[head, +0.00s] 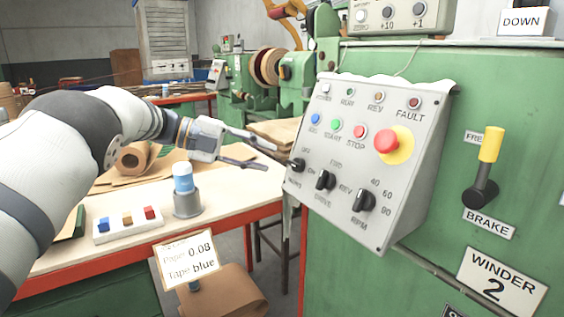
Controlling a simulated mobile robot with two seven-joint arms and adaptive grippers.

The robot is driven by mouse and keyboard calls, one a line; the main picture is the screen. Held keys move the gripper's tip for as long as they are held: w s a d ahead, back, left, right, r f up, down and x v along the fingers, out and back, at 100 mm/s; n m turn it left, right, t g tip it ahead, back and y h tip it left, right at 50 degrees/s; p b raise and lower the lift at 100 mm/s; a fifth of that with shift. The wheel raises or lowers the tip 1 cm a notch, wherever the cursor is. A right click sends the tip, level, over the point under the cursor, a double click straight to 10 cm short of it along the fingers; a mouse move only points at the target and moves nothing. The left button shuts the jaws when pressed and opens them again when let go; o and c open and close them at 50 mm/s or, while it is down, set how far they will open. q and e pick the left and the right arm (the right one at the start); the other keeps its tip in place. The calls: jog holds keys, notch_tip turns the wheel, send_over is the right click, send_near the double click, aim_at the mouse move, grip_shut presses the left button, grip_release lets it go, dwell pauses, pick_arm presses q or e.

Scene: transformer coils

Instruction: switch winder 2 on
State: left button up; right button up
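Winder 2's grey sloped control panel (345,215) is fixed to a green cabinet (420,130) at the right. Its lower row has three black rotary knobs: the MAINS knob (297,165) at the left with OFF and ON marks, the DRIVE knob (325,181) and the RPM knob (363,200). The upper rows hold small lamps, START (336,126) and STOP (360,131) buttons and a red emergency button (386,141). My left gripper (271,157) is open, its fingers apart, just left of the MAINS knob. I cannot tell whether it touches. My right gripper is out of view.
A wooden-topped bench (130,235) below my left arm holds a blue-and-white bottle in a grey holder (187,205), a white tray of coloured blocks (105,233) and a brown paper roll (137,158). A yellow-handled brake lever (485,165) sticks out from the cabinet.

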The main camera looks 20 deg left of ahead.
pick_arm(q)
jog(key=v, duration=0.5)
jog(key=shift+s+a+r, duration=0.1)
jog(key=shift+s+a, duration=0.1)
jog(key=shift+a, duration=0.1)
